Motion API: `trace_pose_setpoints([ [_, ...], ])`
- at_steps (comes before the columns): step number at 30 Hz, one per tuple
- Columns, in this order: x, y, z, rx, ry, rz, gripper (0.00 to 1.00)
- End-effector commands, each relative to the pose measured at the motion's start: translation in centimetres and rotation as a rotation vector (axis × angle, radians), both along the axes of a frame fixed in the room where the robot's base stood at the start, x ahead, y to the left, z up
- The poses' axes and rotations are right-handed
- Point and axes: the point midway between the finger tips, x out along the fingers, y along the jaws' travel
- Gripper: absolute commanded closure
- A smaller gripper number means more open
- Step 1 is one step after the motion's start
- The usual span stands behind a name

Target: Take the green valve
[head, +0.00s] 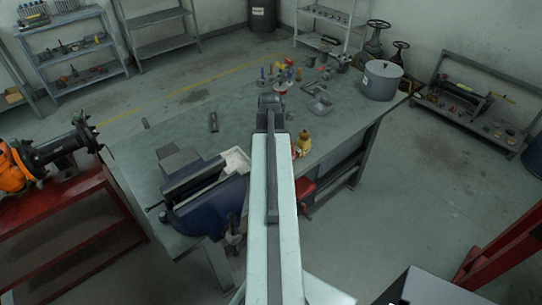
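My arm stretches forward over the workbench (230,125) from the bottom of the head view. My gripper (271,101) is at its far end, small and seen from behind; its fingers cannot be made out. Just beyond it, a cluster of small valves or fittings (283,73) with blue and red parts stands on the bench. I cannot pick out a green valve among them; the parts are too small, and my gripper hides some of the bench there.
A blue vise (207,200) sits at the near bench edge, with a white cloth-like item (236,161) beside it. A yellow bottle (304,139) is right of my arm. A grey tray (319,104) and a large pot (382,80) stand farther right. The bench's left-middle is mostly clear.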

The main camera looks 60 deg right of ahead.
Motion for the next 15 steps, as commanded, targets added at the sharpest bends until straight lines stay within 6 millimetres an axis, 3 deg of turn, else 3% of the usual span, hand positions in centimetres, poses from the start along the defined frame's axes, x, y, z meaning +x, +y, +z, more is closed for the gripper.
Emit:
trace_pose_setpoints([
  [15,0.04,0.02,0.61,0.000,0.000,0.001,1.00],
])
